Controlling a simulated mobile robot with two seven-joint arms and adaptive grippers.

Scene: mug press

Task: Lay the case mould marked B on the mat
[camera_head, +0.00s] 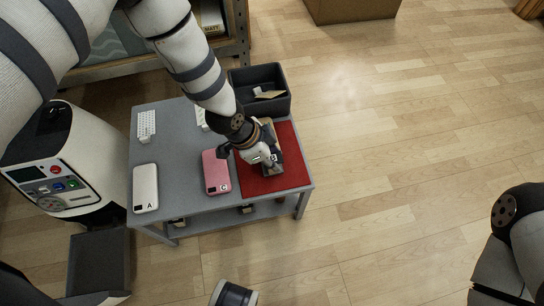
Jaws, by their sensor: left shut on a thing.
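The red mat (289,142) lies on the right part of the grey table. My left gripper (270,160) is over the mat, shut on a tan and dark case mould (276,170). Much of this mould is hidden by the gripper, and its mark is too small to read surely. I cannot tell whether it touches the mat. A white case mould marked A (146,188) lies at the table's front left. A pink case mould marked C (216,172) lies just left of the mat. My right gripper is not in view.
A dark bin (282,105) with small pieces inside stands behind the mat. White gridded pieces (147,124) lie at the table's back left. A white machine with a control panel (52,183) stands left of the table. The floor (400,150) to the right is clear.

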